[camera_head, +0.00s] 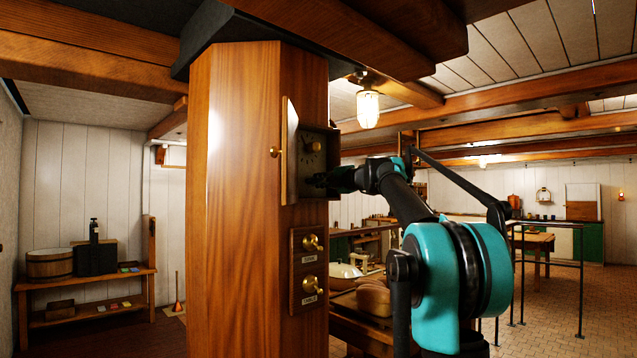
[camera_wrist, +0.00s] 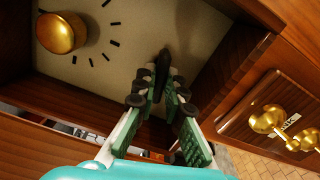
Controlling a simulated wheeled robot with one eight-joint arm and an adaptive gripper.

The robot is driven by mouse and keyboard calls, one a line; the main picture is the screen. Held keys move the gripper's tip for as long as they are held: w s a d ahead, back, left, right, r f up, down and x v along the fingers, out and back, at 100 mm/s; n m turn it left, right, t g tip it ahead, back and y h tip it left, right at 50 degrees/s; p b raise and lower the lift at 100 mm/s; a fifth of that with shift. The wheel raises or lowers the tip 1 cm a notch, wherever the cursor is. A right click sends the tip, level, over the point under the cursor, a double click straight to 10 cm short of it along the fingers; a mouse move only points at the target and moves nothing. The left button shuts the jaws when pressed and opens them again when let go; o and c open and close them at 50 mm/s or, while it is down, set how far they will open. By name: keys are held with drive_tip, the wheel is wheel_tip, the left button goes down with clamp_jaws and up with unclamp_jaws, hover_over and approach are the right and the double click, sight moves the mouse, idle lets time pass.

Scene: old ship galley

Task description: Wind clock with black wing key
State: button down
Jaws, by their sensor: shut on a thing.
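The clock (camera_head: 313,150) is set in the side of a wooden post, with its wooden door (camera_head: 290,150) swung open. Its pale dial with black marks fills the upper part of the wrist view (camera_wrist: 130,40). A round brass knob (camera_wrist: 62,32) shows in front of the dial. My gripper (camera_head: 322,181) is at the lower part of the clock case. In the wrist view its green-padded fingers (camera_wrist: 165,90) are shut on a slim black piece, the black wing key (camera_wrist: 163,62), which points toward the dial. Its far end's fit to the dial is unclear.
Two brass knobs on a labelled wooden panel (camera_head: 308,270) sit below the clock; the panel also shows right of my gripper in the wrist view (camera_wrist: 275,105). A counter with a basin (camera_head: 345,271) stands behind. A low bench (camera_head: 90,285) is at left.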

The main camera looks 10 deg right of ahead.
drive_tip(key=c, duration=1.6)
unclamp_jaws()
drive_tip(key=shift+c, duration=0.2)
drive_tip(key=v, duration=0.6)
